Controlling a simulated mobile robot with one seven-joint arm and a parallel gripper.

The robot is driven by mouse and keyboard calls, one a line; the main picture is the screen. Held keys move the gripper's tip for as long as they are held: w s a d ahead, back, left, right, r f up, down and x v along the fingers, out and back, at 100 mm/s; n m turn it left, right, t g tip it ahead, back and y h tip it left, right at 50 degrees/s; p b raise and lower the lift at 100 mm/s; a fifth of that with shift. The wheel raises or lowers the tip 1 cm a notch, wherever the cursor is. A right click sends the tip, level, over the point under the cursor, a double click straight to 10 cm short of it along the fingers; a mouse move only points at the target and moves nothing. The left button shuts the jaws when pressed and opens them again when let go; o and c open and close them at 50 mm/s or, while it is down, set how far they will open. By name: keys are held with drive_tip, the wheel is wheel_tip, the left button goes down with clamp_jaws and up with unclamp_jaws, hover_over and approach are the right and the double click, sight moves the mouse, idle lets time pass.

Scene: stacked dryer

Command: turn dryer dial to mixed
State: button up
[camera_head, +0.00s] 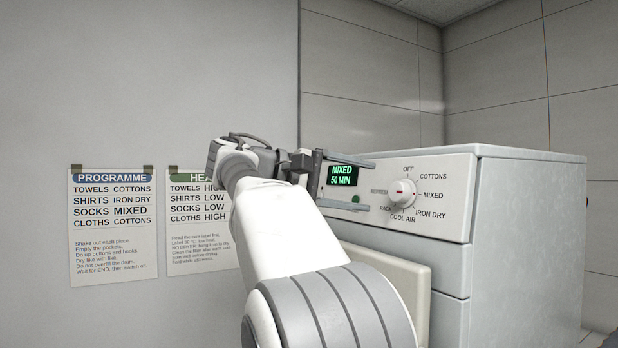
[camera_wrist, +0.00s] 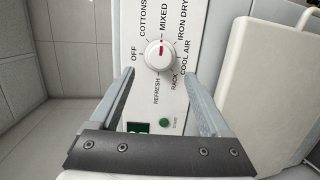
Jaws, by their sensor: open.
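The dryer dial (camera_head: 403,193) is a round white knob on the dryer's (camera_head: 520,220) front panel, ringed by programme labels. In the wrist view the dial (camera_wrist: 159,54) has a red mark pointing up toward the MIXED label (camera_wrist: 164,17). The display (camera_head: 342,175) reads MIXED 50 MIN in green. My gripper (camera_head: 372,186) is open and empty in front of the panel, left of the dial. In the wrist view my gripper's (camera_wrist: 158,74) fingertips lie below the dial and either side of it, with no visible contact.
A green button (camera_head: 355,199) is below the display. A cream panel (camera_head: 395,275) stands out below the control panel, also in the wrist view (camera_wrist: 275,85). Two posters (camera_head: 112,225) hang on the left wall; one pairs socks with MIXED. Tiled walls stand behind.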

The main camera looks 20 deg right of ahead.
drive_tip(key=w+a+r+p, duration=0.1)
drive_tip(key=a+r, duration=0.1)
drive_tip(key=a, duration=0.9)
drive_tip(key=shift+d+f, duration=0.1)
drive_tip(key=s+d+f+n+t+y, duration=0.2)
drive_tip(key=s+f+y, duration=0.1)
drive_tip(key=f, duration=0.4)
drive_tip(key=s+d+f+n+t+y, duration=0.2)
drive_tip(key=f+t+y, duration=0.15)
drive_tip(key=f, duration=0.35)
drive_tip(key=s+a+f+m+y, duration=0.1)
drive_tip(key=s+a+f+y, duration=0.2)
drive_tip(key=f, duration=0.5)
drive_tip(key=s+a+f+m+t+y+b, duration=0.1)
drive_tip(key=s+a+f+y, duration=0.2)
drive_tip(key=s+a+f, duration=0.3)
drive_tip(key=s+a+f+m+y, duration=0.1)
drive_tip(key=s+a+f+y, duration=0.2)
drive_tip(key=s+f, duration=0.4)
wheel_tip(320, 180, down, 3)
drive_tip(key=shift+s+a+f+t+b, duration=0.15)
drive_tip(key=shift+s+a+t+b, duration=0.25)
drive_tip(key=shift+a, duration=0.35)
drive_tip(key=shift+y, duration=0.25)
drive_tip(key=shift+c, duration=0.2)
